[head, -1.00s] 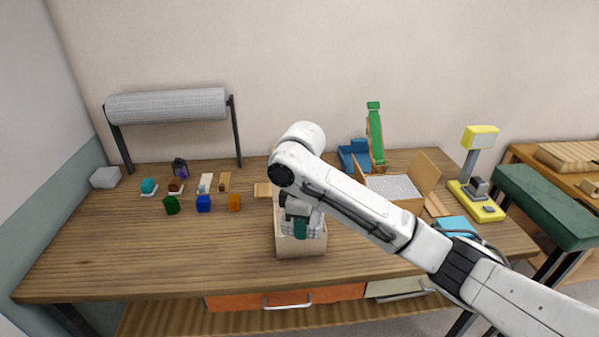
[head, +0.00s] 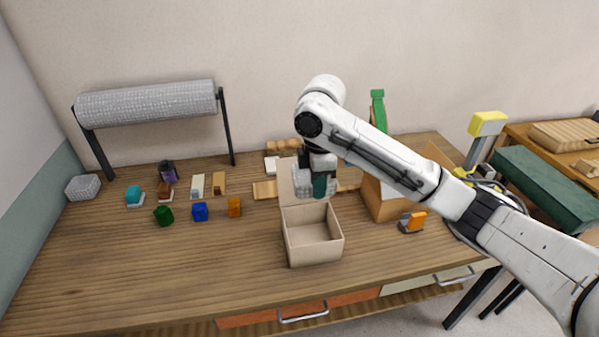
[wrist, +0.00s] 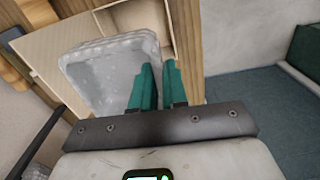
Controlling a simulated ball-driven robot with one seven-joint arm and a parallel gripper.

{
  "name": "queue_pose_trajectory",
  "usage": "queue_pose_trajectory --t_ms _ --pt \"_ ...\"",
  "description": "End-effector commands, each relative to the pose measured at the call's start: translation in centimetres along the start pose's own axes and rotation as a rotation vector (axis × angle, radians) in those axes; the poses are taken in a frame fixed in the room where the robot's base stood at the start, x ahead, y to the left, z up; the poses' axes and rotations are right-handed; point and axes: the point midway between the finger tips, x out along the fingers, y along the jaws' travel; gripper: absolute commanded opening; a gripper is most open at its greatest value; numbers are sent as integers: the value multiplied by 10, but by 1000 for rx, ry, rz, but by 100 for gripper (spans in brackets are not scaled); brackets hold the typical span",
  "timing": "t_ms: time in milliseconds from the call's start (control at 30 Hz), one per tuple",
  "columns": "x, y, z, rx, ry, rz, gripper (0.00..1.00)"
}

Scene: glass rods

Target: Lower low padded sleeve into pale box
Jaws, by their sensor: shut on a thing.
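The padded sleeve (head: 303,180), a block wrapped in clear bubble wrap, hangs in my gripper (head: 320,186) above the pale box (head: 314,256). My gripper has teal fingers and is shut on the sleeve's right edge; the wrist view shows the sleeve (wrist: 100,78) beside the fingertips (wrist: 156,86). The pale box stands open on the bench with its lid flap (head: 287,183) raised at the back. The visible inside of the box is empty. The sleeve is over the back part of the box, in front of the flap, and partly covers it.
A bubble wrap roll (head: 150,104) stands at the back left. Several small coloured blocks, including a blue one (head: 200,211) and an orange one (head: 234,207), lie left of the box. A larger carton (head: 385,203) and an orange tape dispenser (head: 412,221) stand to the right. The front-left bench is clear.

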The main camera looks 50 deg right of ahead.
Motion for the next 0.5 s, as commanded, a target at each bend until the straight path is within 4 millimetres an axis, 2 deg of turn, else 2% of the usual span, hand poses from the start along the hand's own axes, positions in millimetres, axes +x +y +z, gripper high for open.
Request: queue_pose_trajectory --t_ms 267,367,500 --pt "11 0 0 1 3 -2 0" --pt "22 -1 -1 1 3 -4 0" --pt "48 0 1 2 -1 1 0"
